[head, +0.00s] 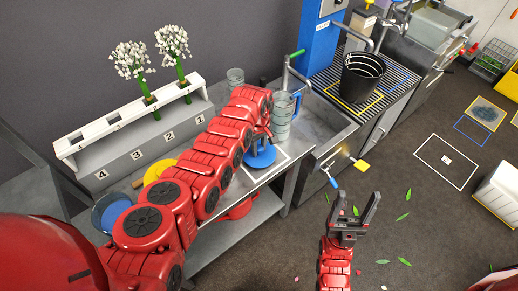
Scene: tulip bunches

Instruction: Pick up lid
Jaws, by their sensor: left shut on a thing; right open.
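A blue round lid (261,157) with a raised middle is on or just above the metal counter, beside a white outlined rectangle (279,168); I cannot tell whether it touches the counter. My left gripper (264,138) reaches down over the lid's middle and is shut on it. Its fingertips are mostly hidden by my red arm. My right gripper (357,212) is open and empty, fingers upward in the picture, over the floor at the lower right, well apart from the lid.
A white rack (135,125) with two white flower bunches (130,60) is at the left. A black bucket (360,80) stands on the grating. Leaves litter the open floor.

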